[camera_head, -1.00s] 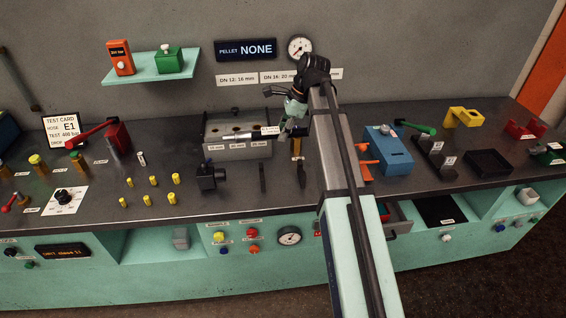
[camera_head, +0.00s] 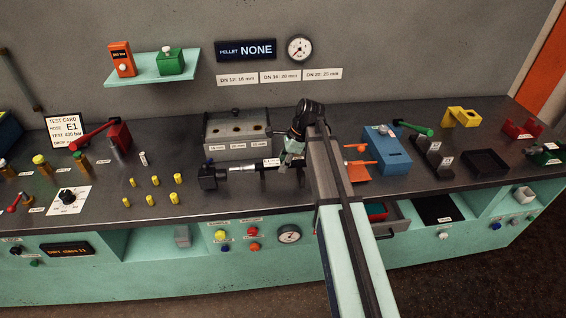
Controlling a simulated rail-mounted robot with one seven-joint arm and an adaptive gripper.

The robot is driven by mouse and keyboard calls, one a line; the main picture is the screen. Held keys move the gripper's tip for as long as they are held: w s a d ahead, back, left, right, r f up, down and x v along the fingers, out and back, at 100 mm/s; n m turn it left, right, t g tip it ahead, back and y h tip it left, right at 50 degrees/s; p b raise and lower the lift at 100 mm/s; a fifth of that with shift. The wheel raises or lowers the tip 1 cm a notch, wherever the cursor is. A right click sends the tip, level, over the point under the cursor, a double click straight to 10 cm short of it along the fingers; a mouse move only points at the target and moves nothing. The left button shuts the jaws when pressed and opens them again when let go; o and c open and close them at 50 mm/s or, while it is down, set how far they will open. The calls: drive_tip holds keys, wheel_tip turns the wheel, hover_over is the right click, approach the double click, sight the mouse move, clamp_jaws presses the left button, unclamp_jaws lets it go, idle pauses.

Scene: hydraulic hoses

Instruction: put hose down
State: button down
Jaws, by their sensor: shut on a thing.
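The hose (camera_head: 242,168) has a silver end fitting and a white label, and it lies level across the front middle of the bench. Its left end is at or very near a black block (camera_head: 208,177). A thin dark upright piece stands under or just in front of its middle. My gripper (camera_head: 287,164) is shut on the hose near its right visible part, just right of the label. My arm hides the hose's right end. I cannot tell whether the hose rests on the block or hangs just above the bench.
A grey block with several holes (camera_head: 238,135) stands behind the hose. Several yellow fittings (camera_head: 154,181) stand to the left. A blue box (camera_head: 386,150) and orange pieces are right of my arm. An open drawer (camera_head: 384,212) is below the bench edge.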

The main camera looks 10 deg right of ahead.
drive_tip(key=shift+f, duration=0.2)
drive_tip(key=shift+f, duration=0.6)
drive_tip(key=c, duration=0.8)
unclamp_jaws()
drive_tip(key=shift+r, duration=0.1)
drive_tip(key=shift+r, duration=0.2)
drive_tip(key=b+v, duration=0.2)
drive_tip(key=v, duration=1)
drive_tip(key=shift+r+b, duration=0.3)
drive_tip(key=shift+r, duration=0.05)
